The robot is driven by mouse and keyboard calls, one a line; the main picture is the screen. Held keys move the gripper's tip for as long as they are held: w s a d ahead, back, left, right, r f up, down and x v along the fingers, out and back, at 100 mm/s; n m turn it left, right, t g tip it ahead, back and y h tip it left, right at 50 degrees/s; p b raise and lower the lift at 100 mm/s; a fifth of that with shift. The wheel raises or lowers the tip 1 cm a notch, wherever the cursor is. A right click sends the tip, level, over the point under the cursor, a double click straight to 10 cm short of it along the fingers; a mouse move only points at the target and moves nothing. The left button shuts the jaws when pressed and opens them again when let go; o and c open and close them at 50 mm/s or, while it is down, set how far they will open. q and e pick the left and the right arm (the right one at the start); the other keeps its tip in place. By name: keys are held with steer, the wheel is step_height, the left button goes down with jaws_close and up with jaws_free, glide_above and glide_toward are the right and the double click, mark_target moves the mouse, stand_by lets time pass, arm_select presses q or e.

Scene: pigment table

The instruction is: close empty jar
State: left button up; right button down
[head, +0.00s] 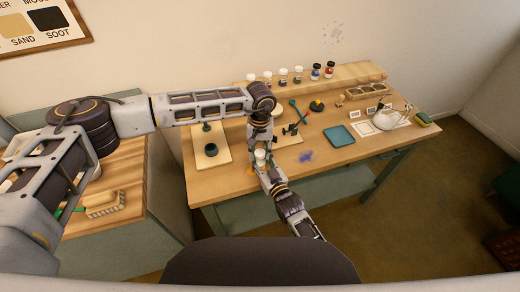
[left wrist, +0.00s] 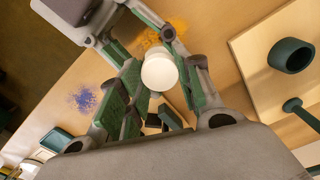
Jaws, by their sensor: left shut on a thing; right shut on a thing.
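A white round lid (left wrist: 160,72) sits between the green-padded fingers of my left gripper (left wrist: 158,88). In the head view, the lid is a small pale shape (head: 260,154) below my left gripper (head: 259,146), just above the table's front edge. My right gripper (head: 266,171) reaches up from the front and meets the left one there. Its fingers also show in the left wrist view (left wrist: 142,42), closed around the space under the lid. The jar body is mostly hidden by the lid and fingers. I cannot tell whether the lid is seated.
Several small jars (head: 283,75) stand on the back shelf (head: 350,77). A mortar (head: 211,149) stands on a board at left. A teal tray (head: 338,136) lies to the right. Blue powder (head: 305,156) and orange powder (left wrist: 152,38) lie on the table.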

arm_select(q)
steer(key=m, duration=0.5)
steer(key=shift+w+m, duration=0.1)
steer(key=shift+m, duration=0.2)
steer(key=o, duration=0.7)
steer(key=shift+r, duration=2.25)
steer(key=shift+c, duration=0.4)
